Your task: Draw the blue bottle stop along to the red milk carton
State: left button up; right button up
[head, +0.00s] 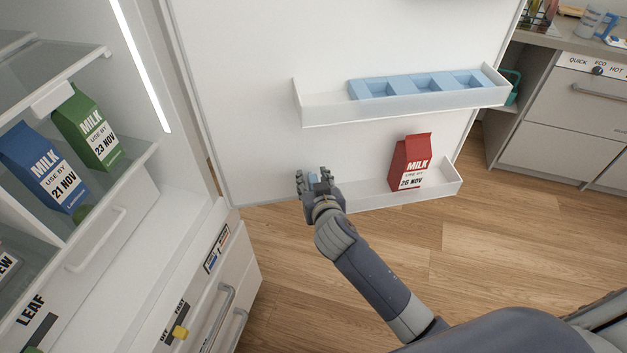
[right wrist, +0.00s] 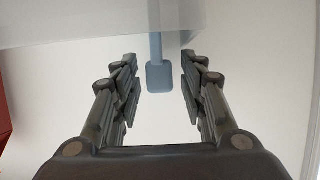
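The blue bottle stop (head: 313,177) is at the left end of the lower door shelf (head: 442,194), mostly hidden by my right gripper (head: 313,184). In the right wrist view the stop (right wrist: 158,76) is a blue bar with a rounded pad, hanging below the pale shelf edge. It lies between the fingers of my right gripper (right wrist: 160,85), which is open with gaps on both sides. The red milk carton (head: 410,162) stands upright on the lower shelf, to the right of the stop and apart from it. My left gripper is not in view.
The upper door shelf (head: 400,112) holds a light blue tray (head: 415,86). Blue (head: 45,168) and green (head: 88,132) milk cartons stand inside the fridge at left. The shelf stretch between stop and red carton looks clear. A counter (head: 575,40) stands at far right.

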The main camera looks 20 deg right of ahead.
grip_shut()
jog(key=d+p, duration=0.1)
jog(key=d, duration=0.4)
jog(key=s+d+p, duration=0.1)
jog(key=d+p, duration=0.1)
jog(key=d, duration=0.4)
jog(key=s+d+p, duration=0.1)
jog(key=d, duration=0.5)
jog(key=shift+d+p, duration=0.1)
jog(key=shift+p, duration=0.25)
jog(key=shift+o, duration=1.1)
grip_release()
jog(key=v, duration=1.2)
